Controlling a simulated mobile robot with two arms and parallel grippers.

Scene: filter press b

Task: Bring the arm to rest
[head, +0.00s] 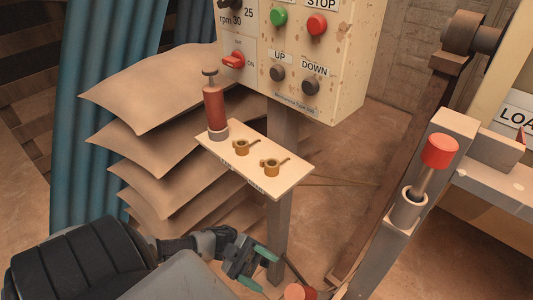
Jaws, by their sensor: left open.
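My left arm comes in from the bottom left. My left gripper (254,266) is low in the picture, in front of the post under the control box and below the small shelf. Its green-tipped fingers are apart and I see nothing between them. It is clear of the shelf and of the things on it. My right gripper does not show in the head view.
The small shelf (285,184) carries a red cylinder (214,106) and two brass fittings (241,147). The control box (300,55) is above. Stacked sacks (150,90) stand left. A red-knobbed lever (439,151) stands right. Floor between is open.

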